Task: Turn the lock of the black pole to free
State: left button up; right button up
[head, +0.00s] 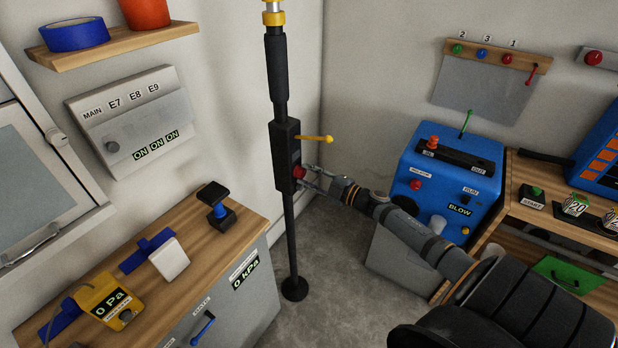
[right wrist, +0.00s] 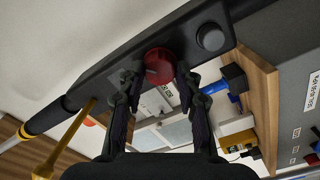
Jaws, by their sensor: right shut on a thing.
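The black pole (head: 290,225) stands upright on a round foot near the wall corner. Its black box (head: 284,150) carries a yellow lever (head: 316,138) pointing right and a red knob (head: 299,171) below it. In the right wrist view the red knob (right wrist: 158,66) sits on the dark box (right wrist: 100,80), with a dark round button (right wrist: 210,38) beside it and the yellow lever (right wrist: 68,140) at left. My right gripper (head: 307,176) is shut on the red knob, one finger on each side. Any lock lettering is too small to read. My left gripper is not in view.
A wooden-topped cabinet (head: 205,262) with a yellow gauge (head: 108,300) stands left of the pole. A blue machine (head: 440,178) stands to the right, behind my right arm. A wooden shelf (head: 120,42) is at upper left. The floor around the pole's foot is clear.

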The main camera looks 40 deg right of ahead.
jog(key=n+b, duration=0.1)
jog(key=n, duration=0.3)
jog(key=shift+f+n, duration=0.1)
jog(key=shift+n, duration=0.2)
jog(key=n, duration=0.4)
jog(key=shift+n+b, duration=0.3)
jog(key=shift+b, duration=0.1)
jog(key=o, duration=1.1)
jog(key=shift+o, duration=0.2)
jog(key=v, duration=0.7)
jog(key=shift+s, duration=0.25)
